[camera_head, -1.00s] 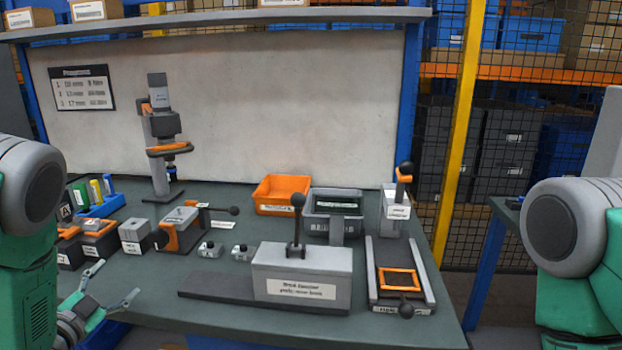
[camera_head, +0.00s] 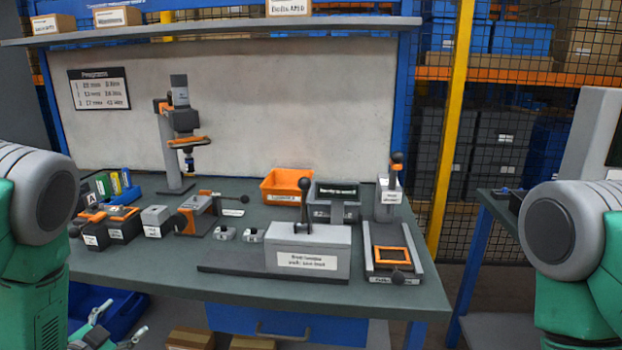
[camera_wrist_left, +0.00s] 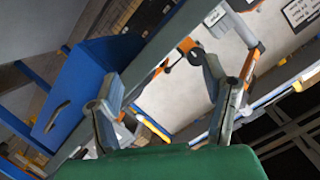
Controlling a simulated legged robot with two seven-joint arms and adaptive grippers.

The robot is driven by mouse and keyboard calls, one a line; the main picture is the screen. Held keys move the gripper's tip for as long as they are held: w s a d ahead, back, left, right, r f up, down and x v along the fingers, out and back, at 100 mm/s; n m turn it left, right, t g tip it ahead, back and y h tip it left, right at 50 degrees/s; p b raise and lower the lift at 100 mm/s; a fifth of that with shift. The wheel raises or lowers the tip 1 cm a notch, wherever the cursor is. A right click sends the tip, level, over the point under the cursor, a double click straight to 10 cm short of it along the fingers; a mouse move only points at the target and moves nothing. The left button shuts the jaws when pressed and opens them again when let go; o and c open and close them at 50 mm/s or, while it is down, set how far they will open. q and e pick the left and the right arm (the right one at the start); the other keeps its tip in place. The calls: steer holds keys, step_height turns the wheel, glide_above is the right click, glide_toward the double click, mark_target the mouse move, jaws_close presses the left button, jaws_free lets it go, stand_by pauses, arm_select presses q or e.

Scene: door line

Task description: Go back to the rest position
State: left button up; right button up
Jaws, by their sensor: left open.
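My left gripper (camera_head: 118,322) is at the bottom left of the head view, low in front of the workbench (camera_head: 330,292) and below its top. Its two fingers are spread apart with nothing between them. In the left wrist view the fingers of the left gripper (camera_wrist_left: 165,105) also stand apart and empty, with the bench seen tilted beyond them. My right arm shows at the right edge of the head view, but its gripper is outside the picture.
On the bench stand a grey block fixture with a black lever (camera_head: 308,248), a press (camera_head: 180,135), an orange bin (camera_head: 286,187) and a grey bin (camera_head: 322,203). Below are a blue drawer (camera_head: 285,322) and cardboard boxes (camera_head: 190,339). Another table (camera_head: 490,225) stands at right.

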arm_select(q)
steer(key=s+d+f+n+g, duration=0.2)
steer(key=s+d+f+g, duration=0.15)
steer(key=s+f, duration=0.3)
steer(key=s+d+f+n+g, duration=0.25)
steer(key=s+d+f, duration=0.2)
steer(key=s, duration=0.25)
steer(key=s+d+f+n+g, duration=0.1)
steer(key=s+d+f+g, duration=0.1)
steer(key=s, duration=0.8)
steer(key=s+d+f+n+g, duration=0.1)
steer(key=s+d+g, duration=0.3)
steer(key=s, duration=0.6)
steer(key=shift+s+f+g, duration=0.35)
steer(key=shift+g, duration=0.85)
